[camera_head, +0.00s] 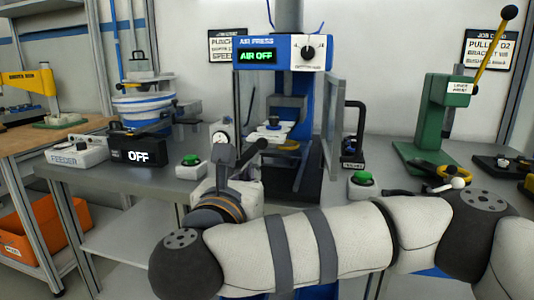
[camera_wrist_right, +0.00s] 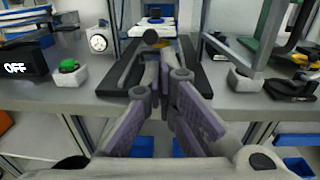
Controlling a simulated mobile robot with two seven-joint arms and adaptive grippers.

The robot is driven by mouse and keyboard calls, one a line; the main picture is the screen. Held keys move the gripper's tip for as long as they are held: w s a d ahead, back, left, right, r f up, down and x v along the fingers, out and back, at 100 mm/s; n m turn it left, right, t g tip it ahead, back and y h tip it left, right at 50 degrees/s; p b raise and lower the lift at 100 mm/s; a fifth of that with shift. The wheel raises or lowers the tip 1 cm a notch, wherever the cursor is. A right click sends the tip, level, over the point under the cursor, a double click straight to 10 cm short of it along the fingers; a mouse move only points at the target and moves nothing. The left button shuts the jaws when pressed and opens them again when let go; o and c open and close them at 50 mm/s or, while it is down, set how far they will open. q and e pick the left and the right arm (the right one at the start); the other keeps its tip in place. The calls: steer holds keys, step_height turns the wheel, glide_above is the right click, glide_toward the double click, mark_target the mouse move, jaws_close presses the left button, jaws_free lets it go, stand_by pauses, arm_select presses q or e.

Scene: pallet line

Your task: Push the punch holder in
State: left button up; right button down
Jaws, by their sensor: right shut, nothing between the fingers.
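The air press (camera_head: 283,52) stands at the back of the bench, its display reading AIR OFF. Contact is unclear. My left gripper is out of view.
Green-button boxes stand left (camera_head: 190,165) and right (camera_head: 361,184) of the press. A round gauge (camera_wrist_right: 99,43) is close left. A feeder box (camera_head: 77,151) and a box reading OFF (camera_head: 140,150) are further left. A green lever press (camera_head: 440,125) is right.

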glide_toward(270, 140)
steer(key=x, duration=0.4)
steer(key=shift+f, duration=0.15)
steer(key=shift+w, duration=0.1)
